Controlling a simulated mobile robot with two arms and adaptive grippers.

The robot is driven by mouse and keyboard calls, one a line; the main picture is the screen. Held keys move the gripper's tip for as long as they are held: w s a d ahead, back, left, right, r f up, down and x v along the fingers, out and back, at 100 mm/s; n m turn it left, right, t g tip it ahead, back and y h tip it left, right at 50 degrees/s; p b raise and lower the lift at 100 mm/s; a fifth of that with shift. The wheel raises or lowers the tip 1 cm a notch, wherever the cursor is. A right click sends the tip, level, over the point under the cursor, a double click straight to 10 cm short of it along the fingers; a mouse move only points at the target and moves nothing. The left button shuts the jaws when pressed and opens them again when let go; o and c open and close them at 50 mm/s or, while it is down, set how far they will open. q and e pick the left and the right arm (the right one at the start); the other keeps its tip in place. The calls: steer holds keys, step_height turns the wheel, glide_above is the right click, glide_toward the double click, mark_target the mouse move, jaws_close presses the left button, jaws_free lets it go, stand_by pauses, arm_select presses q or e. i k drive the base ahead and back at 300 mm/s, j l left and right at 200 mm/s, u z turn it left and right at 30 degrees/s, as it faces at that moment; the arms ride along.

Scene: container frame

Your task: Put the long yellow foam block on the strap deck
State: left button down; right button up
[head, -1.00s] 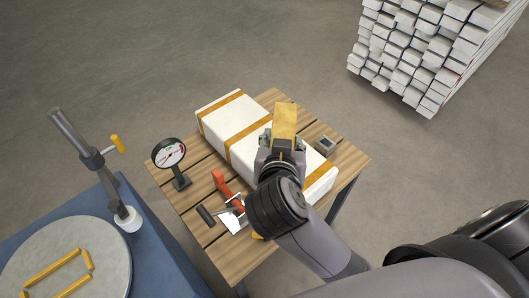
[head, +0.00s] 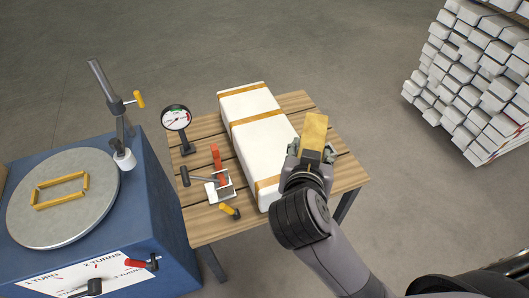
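A yellow block (head: 314,130), which looks like the long foam block, sits between the fingers of my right gripper (head: 311,151). The gripper appears shut on it, and the block sticks out past the fingertips. Gripper and block are in front of the right part of the slatted wooden table (head: 207,230), beside the long white block (head: 262,135) with orange straps across it. Their height above the table is hard to tell. The gripper hides part of the table and of the white block's near end. I cannot tell for sure which surface is the strap deck. My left gripper is out of view.
A dial gauge (head: 176,119) and a red-handled tool (head: 216,165) stand left of the white block. A blue cabinet (head: 150,185) carries a round grey plate (head: 95,218) with several yellow sticks and a post (head: 106,83). Stacked white bars (head: 475,85) stand back right.

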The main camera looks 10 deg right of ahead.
mark_target(299, 116)
steer(key=i+l+u, duration=0.15)
steer(key=l, duration=0.2)
steer(key=i+l+u, duration=0.15)
steer(key=l, duration=0.25)
steer(key=i+l+u, duration=0.15)
steer(key=l, duration=0.2)
steer(key=l+u, duration=0.15)
steer(key=l, duration=0.25)
steer(key=i+l+u, duration=0.15)
steer(key=i+l, duration=0.15)
steer(key=l, duration=0.2)
